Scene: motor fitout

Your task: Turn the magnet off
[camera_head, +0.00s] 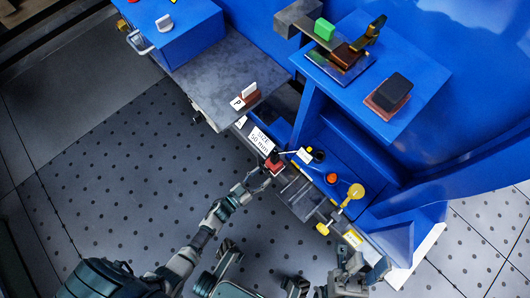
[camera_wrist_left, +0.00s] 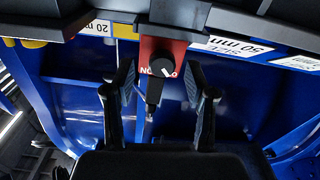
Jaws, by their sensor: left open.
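A red switch plate with a round black knob (camera_wrist_left: 163,64) shows in the left wrist view, with partly hidden white lettering below the knob. A white mark is on the knob's face. The red plate (camera_head: 274,168) also shows in the head view, on the front of the blue machine. My left gripper (camera_wrist_left: 163,98) is open, one finger on each side of the knob's line and short of it; no contact is visible. In the head view, my left gripper (camera_head: 264,177) is close to the red plate. My right gripper (camera_head: 355,276) is at the lower right; its fingers are unclear.
A white "SIZE 50 mm" label (camera_head: 260,141) is beside the red plate. A yellow round-ended lever (camera_head: 355,192) and a red button (camera_head: 331,178) are to the right. A grey table (camera_head: 215,75) juts out above. Open dotted floor (camera_head: 110,165) lies to the left.

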